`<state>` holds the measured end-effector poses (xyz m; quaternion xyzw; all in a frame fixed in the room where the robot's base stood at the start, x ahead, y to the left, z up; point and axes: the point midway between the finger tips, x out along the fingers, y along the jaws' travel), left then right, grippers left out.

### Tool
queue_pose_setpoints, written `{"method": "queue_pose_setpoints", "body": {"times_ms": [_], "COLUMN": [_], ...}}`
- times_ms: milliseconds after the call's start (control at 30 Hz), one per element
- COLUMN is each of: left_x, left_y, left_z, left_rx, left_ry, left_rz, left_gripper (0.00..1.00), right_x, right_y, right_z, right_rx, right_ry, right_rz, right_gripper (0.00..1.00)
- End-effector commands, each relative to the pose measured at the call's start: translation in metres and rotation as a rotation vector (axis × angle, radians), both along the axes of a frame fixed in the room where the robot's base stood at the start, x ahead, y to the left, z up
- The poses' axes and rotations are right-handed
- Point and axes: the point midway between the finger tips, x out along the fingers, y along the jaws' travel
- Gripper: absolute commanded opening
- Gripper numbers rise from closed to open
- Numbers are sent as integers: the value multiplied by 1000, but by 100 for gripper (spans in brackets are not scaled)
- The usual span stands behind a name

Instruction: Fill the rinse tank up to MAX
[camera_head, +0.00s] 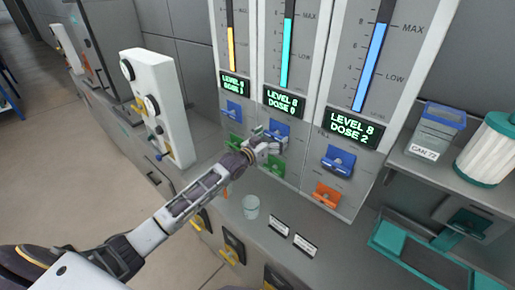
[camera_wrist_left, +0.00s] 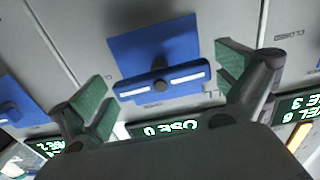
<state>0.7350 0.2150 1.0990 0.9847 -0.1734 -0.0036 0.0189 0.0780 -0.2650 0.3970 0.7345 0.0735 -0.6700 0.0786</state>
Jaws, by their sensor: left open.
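Three level panels stand side by side: yellow bar (camera_head: 231,50), teal bar (camera_head: 287,52) and blue bar (camera_head: 370,67). The teal bar stands near its MAX mark. The middle display (camera_head: 284,101) reads dose 0; the right display (camera_head: 353,128) reads level 8, dose 2. No label naming the rinse tank is legible. My left gripper (camera_head: 268,140) is open in front of the middle panel's blue lever (camera_head: 281,128). My right gripper is out of view.
A green lever (camera_head: 273,165) sits below the middle blue one. The right panel has a blue lever (camera_head: 338,160) and an orange one (camera_head: 327,194). A small cup (camera_head: 251,207) stands below on the counter.

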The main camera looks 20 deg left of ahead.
Motion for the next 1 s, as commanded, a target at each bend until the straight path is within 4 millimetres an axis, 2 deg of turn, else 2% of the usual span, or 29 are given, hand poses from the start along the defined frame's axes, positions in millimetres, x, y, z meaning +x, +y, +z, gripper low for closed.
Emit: {"method": "queue_pose_setpoints", "body": {"times_ms": [1000], "left_x": [-75], "left_y": [27], "left_z": [-1], "left_rx": [2], "left_ry": [2], "left_rz": [0], "left_gripper": [100], "right_x": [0], "right_y": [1], "right_z": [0], "right_rx": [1], "right_ry": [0], "right_rz": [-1], "right_gripper": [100]}}
